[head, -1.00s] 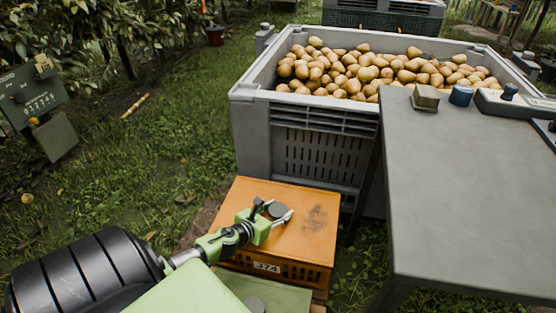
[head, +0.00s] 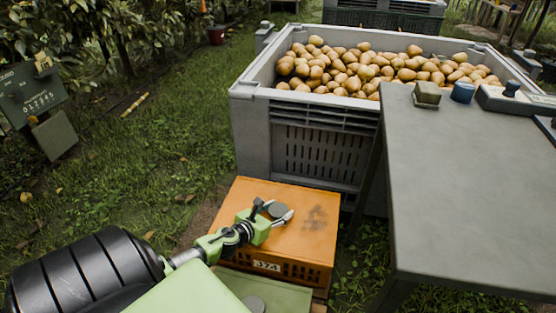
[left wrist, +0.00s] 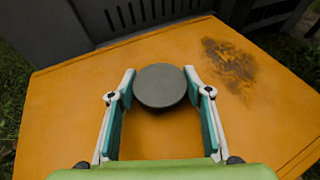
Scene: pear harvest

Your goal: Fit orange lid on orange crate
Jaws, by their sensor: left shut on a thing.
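The orange lid (head: 306,232) lies flat over the top of the orange crate (head: 287,270), which carries a white label on its front. In the left wrist view the lid (left wrist: 180,140) fills most of the picture, with a round grey knob (left wrist: 160,86) and a dark smudge on it. My left gripper (head: 279,212) is above the lid, with its fingers on both sides of the knob (head: 278,209); in the left wrist view the gripper (left wrist: 160,88) is shut on it. How tightly the lid's edges seat is too small to tell. My right gripper is not in view.
A big grey bin (head: 250,135) full of pears (head: 370,68) stands directly behind the crate. A grey table (head: 470,190) is close on the right. A green surface with a grey knob (head: 255,303) lies in front of the crate.

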